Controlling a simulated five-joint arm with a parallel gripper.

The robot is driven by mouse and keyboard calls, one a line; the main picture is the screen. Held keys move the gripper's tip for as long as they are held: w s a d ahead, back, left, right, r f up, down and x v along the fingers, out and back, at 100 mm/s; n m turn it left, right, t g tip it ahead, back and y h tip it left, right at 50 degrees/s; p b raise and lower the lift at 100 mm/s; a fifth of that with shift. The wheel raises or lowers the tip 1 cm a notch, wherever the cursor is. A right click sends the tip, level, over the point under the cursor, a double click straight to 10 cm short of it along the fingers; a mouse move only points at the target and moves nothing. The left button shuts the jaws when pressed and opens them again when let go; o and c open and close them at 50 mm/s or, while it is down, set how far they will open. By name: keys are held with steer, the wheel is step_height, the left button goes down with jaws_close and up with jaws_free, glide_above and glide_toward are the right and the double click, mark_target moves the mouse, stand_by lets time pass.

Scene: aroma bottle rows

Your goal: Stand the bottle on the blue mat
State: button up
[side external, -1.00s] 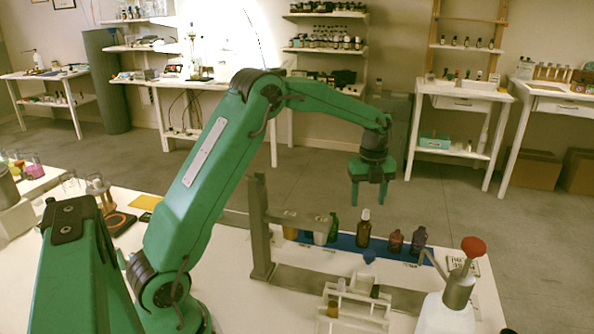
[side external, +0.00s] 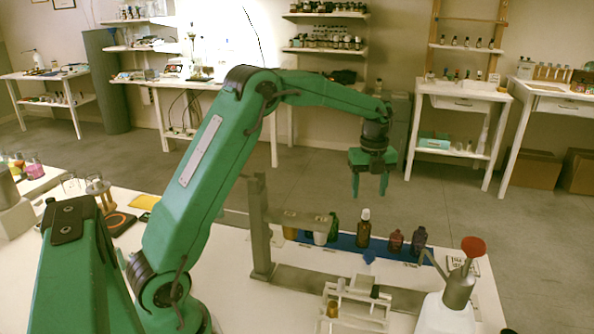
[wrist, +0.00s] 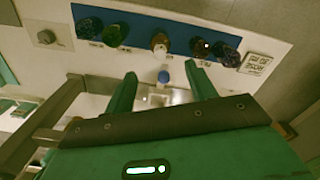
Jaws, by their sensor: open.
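The blue mat (side external: 346,242) is a long strip on the white table; it also shows in the wrist view (wrist: 136,37). An amber bottle with a pale top (side external: 363,230), a green bottle (side external: 333,228), a reddish-brown bottle (side external: 396,241) and a purple bottle (side external: 418,240) stand upright along it. A whitish bottle with a blue cap (side external: 368,257) is in front of the mat, by the white rack; its cap (wrist: 163,77) shows between my fingers in the wrist view, its lower part partly hidden. My gripper (side external: 370,188) is open, empty and well above the bottles.
A grey metal stand (side external: 260,228) with a shelf is left of the mat. A white rack (side external: 352,306) is in front. A printed card (side external: 463,265) lies right of the mat.

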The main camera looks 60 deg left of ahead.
steer(key=s+d+r+n+t, duration=0.1)
steer(key=s+d+r+n, duration=0.2)
steer(key=s+r+n, duration=0.3)
steer(key=s+d+r+n+t, duration=0.2)
steer(key=s+d+r+n, duration=0.25)
steer(key=s, duration=0.35)
steer(key=s+d+f+n+t, duration=0.2)
steer(key=s+d+n, duration=0.1)
steer(key=s+n, duration=0.9)
steer(key=shift+s+t, duration=0.3)
steer(key=shift+s, duration=1.6)
steer(key=shift+f, duration=0.1)
